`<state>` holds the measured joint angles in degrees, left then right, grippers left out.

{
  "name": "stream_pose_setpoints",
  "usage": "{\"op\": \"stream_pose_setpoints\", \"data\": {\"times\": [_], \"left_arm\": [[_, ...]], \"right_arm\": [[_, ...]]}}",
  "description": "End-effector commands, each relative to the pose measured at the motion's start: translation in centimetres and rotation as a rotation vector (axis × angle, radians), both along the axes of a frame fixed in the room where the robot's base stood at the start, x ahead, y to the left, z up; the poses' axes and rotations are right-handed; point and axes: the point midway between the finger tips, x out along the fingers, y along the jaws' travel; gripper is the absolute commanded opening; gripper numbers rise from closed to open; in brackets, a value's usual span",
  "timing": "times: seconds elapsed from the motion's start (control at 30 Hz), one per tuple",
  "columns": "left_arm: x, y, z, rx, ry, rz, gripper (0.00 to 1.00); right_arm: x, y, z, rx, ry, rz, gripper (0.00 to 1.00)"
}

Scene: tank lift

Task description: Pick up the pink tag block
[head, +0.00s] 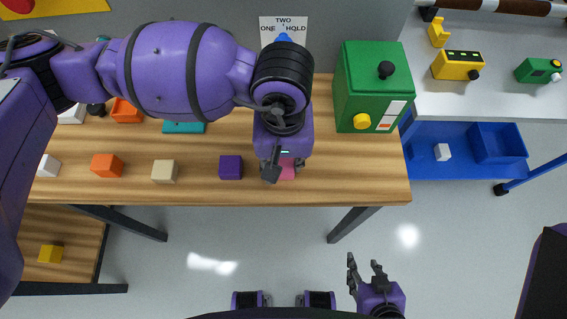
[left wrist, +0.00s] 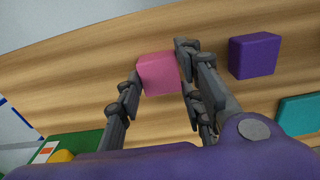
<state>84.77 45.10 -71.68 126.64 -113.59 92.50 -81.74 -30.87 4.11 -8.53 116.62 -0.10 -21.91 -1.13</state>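The pink tag block (left wrist: 159,73) sits on the wooden table between the two fingers of my left gripper (left wrist: 160,62). In the head view the block (head: 287,172) shows only in part beneath the left gripper (head: 284,170), which points down over it. The fingers stand close along two opposite sides of the block; I cannot tell whether they press on it. No lift off the table is visible. My right gripper (head: 364,262) is open and empty, low in front of the table, over the floor.
A purple block (head: 231,167) stands just left of the pink one, then tan (head: 165,171) and orange (head: 107,165) blocks. A green box (head: 370,88) with knobs stands close on the right. A sign (head: 284,29) is behind. A blue tray (head: 419,167) is farther right.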

Motion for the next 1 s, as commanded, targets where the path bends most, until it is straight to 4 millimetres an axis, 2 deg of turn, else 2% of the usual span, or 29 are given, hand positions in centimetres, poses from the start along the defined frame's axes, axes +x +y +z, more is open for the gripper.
{"op": "stream_pose_setpoints", "data": {"times": [0.03, 0.1, 0.37, 0.53, 0.67, 1.0], "left_arm": [[0.0, 0.0, 0.0, 0.000, 0.000, 0.000, 0.15], [0.0, 0.0, 0.0, 0.000, 0.000, 0.000, 0.08], [0.0, 0.0, 0.2, 0.000, -0.001, 0.000, 0.08], [0.0, -0.1, 1.2, -0.002, -0.001, -0.001, 0.08], [0.1, -0.1, 3.2, -0.002, -0.005, -0.001, 0.08], [-4.4, 2.8, 9.4, -0.002, -0.005, -0.005, 0.08]], "right_arm": [[0.1, 0.0, 0.0, 0.000, -0.001, 0.000, 0.40], [0.2, 0.0, 0.0, 0.000, -0.003, 0.001, 0.40], [0.2, 0.0, 0.0, 0.000, -0.003, 0.001, 0.40], [0.1, 0.0, 0.0, -0.001, -0.002, 0.001, 0.40], [-0.1, -0.1, 0.0, -0.001, 0.002, -0.001, 0.40], [-0.7, -0.1, -0.4, -0.003, 0.012, -0.001, 0.40]]}}
